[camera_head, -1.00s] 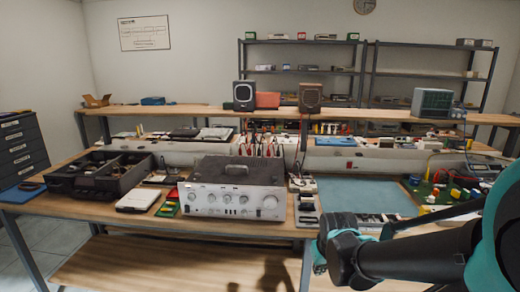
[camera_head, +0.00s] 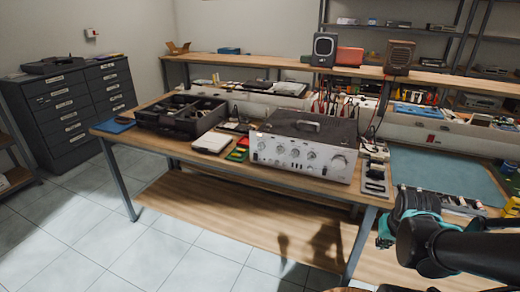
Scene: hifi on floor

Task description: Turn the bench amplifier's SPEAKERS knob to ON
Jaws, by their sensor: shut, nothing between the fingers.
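The bench amplifier (camera_head: 325,156) is a silver-fronted unit with a dark top and a row of knobs. It stands near the front edge of the workbench, in the middle of the head view. Its large knob (camera_head: 338,164) is at the right end of the front, with several smaller knobs to the left. The labels are too small to read, so I cannot tell which knob is SPEAKERS or where it points. My gripper (camera_head: 384,238) is at the lower right, shut and empty, apart from the amplifier.
The workbench (camera_head: 152,143) carries a black divided tray (camera_head: 180,124), a pale flat box (camera_head: 211,143) and small red, yellow and green parts left of the amplifier. A grey component strip (camera_head: 376,178) and a blue mat (camera_head: 440,172) are to its right. Tiled floor is clear at front left.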

